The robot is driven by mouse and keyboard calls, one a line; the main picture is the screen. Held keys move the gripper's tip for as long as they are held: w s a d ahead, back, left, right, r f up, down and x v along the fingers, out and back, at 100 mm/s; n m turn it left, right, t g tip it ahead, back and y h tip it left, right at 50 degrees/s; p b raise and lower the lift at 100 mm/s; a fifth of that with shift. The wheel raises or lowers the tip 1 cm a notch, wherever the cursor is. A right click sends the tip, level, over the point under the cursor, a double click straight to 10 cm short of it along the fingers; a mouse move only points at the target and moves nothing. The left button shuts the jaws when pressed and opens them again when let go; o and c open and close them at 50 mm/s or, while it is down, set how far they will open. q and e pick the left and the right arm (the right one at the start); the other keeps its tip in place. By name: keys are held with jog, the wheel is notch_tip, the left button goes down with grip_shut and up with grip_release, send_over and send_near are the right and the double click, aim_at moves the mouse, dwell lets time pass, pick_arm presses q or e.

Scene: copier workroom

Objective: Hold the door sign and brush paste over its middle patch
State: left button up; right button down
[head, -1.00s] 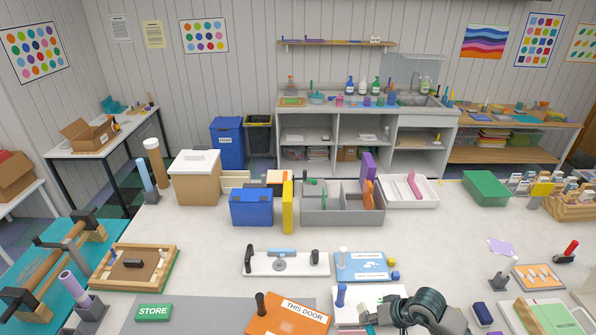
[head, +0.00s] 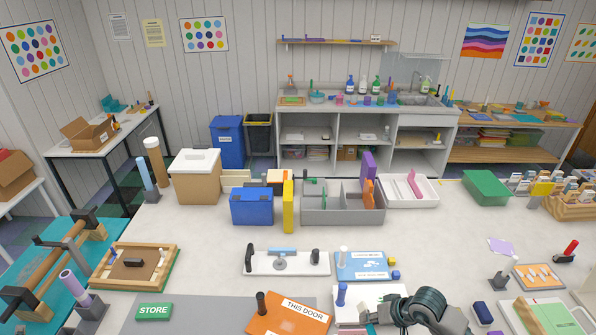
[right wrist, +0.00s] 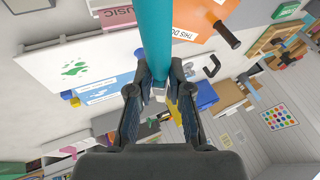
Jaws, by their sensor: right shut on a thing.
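The orange door sign (head: 277,317), lettered "THIS DOOR", lies at the bottom of the head view, with a black upright handle (head: 261,303) at its left. A paler mark shows on its middle, and the frame cuts off its near edge. It also shows in the right wrist view (right wrist: 197,18). My right gripper (head: 390,312) is right of the sign, beside a white board (head: 385,292). In the right wrist view it is shut on a long teal handle (right wrist: 155,35). No bristles are visible. My left gripper is out of view.
The white board shows a green splotch (right wrist: 75,68) in the right wrist view. A blue peg (head: 341,294) stands at its left. A blue plate (head: 372,260) and a white handled board (head: 310,268) lie behind. A green "STORE" block (head: 154,312) is at left.

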pick_arm(q)
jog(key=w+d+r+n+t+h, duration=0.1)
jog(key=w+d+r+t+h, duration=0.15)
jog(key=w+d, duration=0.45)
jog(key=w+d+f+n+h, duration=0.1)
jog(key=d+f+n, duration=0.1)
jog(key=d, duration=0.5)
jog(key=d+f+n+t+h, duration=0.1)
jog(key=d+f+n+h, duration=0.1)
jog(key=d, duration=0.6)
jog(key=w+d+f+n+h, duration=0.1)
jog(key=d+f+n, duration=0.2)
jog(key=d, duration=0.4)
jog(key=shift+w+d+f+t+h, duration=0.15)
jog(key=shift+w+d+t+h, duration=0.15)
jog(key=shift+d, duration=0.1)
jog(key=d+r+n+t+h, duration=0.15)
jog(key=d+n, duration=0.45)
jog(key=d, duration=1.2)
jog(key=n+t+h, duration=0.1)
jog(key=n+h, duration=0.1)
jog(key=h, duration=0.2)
send_near(260, 300)
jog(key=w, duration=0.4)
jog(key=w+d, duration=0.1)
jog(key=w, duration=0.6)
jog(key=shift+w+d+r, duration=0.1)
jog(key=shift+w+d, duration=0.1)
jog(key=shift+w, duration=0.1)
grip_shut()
